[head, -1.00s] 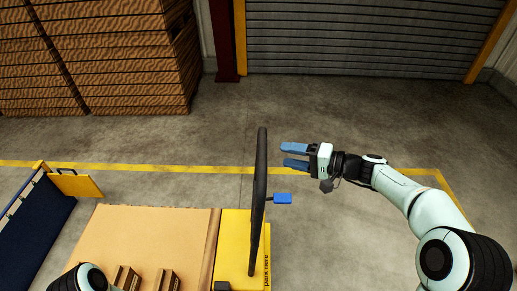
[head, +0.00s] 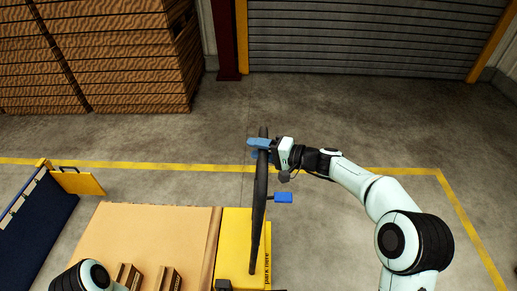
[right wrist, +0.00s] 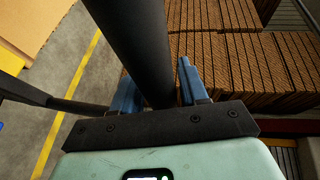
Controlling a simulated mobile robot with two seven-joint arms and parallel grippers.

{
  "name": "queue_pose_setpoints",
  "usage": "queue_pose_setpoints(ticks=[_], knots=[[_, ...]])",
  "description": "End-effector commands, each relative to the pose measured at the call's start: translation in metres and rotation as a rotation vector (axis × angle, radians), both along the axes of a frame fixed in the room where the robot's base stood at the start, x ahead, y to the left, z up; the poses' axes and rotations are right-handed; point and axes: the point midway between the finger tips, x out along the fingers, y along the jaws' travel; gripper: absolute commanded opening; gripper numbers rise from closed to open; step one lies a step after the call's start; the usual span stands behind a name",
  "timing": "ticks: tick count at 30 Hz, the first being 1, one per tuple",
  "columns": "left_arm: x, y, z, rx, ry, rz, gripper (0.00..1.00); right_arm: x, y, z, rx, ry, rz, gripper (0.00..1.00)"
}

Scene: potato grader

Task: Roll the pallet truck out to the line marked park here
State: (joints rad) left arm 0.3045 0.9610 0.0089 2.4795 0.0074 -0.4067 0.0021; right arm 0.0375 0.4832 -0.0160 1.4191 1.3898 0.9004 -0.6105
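The pallet truck's yellow body (head: 236,240) is at the bottom centre of the head view, with a tall black handle (head: 259,205) rising from it. My right gripper (head: 259,149) is at the handle's far upper end. In the right wrist view the black bar (right wrist: 135,40) passes between its two blue fingers (right wrist: 155,85). The fingers are apart, with a narrow gap showing beside the bar. The lettering "park here" (head: 267,268) shows at the yellow body's right edge; its line is mostly hidden. My left arm shows at bottom left, its gripper outside the view.
A brown, box-like load (head: 150,235) lies left of the yellow body. A dark blue panel (head: 35,225) is at far left. Stacked brown crates (head: 130,60) stand at the back left, a shutter (head: 370,40) behind. Grey floor (head: 330,120) is clear ahead and right.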

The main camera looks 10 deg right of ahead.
Motion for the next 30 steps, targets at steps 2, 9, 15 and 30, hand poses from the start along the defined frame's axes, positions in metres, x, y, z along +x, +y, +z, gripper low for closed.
queue_pose_setpoints(ticks=[2,9,15,30], knots=[[0.0,0.0,0.0,0.0,0.0,0.0,0.0,0.0,0.0,0.0,0.0,0.0,0.0,0.16],[0.0,0.0,-0.001,0.0,-0.001,0.0,0.0,0.0,-0.001,0.0,0.0,0.0,0.0,0.0],[0.003,0.0,-0.012,0.002,-0.014,0.003,0.0,-0.002,-0.011,-0.003,-0.001,-0.001,-0.002,0.0],[0.006,0.0,-0.013,0.003,-0.021,0.005,0.0,-0.002,-0.017,-0.001,-0.004,0.001,-0.006,0.55]])
